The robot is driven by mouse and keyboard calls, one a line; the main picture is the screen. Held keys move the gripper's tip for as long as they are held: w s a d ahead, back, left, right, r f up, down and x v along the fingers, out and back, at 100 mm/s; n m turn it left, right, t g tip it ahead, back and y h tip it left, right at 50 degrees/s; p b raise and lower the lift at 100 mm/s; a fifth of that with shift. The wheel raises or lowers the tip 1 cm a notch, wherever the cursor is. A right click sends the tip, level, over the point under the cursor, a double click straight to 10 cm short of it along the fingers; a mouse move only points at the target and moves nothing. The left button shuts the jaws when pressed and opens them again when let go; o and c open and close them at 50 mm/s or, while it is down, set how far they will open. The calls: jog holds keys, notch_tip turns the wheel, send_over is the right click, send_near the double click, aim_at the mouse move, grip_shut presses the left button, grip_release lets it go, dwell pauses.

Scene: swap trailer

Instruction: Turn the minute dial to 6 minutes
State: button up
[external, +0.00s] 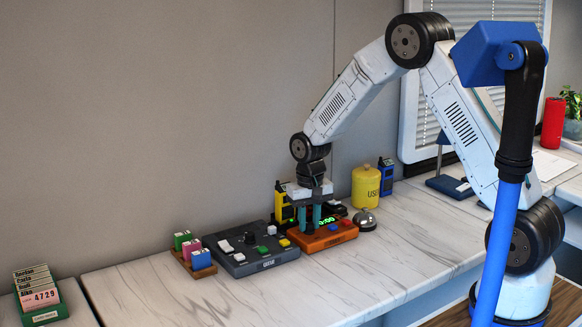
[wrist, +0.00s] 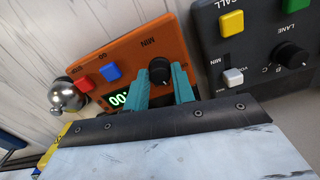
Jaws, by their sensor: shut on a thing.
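The orange timer box (external: 325,237) stands on the marble counter and also fills the middle of the wrist view (wrist: 180,47). Its black minute dial (wrist: 160,70), marked MIN, sits between the teal fingertips of my gripper (wrist: 165,84), which points down over the box in the external view (external: 309,220). The gripper is shut on the dial. A green lit display (wrist: 118,99) is partly hidden by a finger; only its leading digits show. A blue button (wrist: 110,72) and a red button (wrist: 83,85) are on the same face.
A dark grey panel (external: 250,265) with knobs and coloured buttons stands close to the left of the box. A silver bell (external: 365,220) is close on its right. A yellow canister (external: 366,187) stands behind. The counter in front is clear.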

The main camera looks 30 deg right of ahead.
aim_at(309, 225)
jog(key=shift+m, duration=1.2)
jog(key=o, duration=1)
jog(key=shift+r, duration=0.1)
notch_tip(309, 225, up, 8)
jog(key=shift+f, duration=0.2)
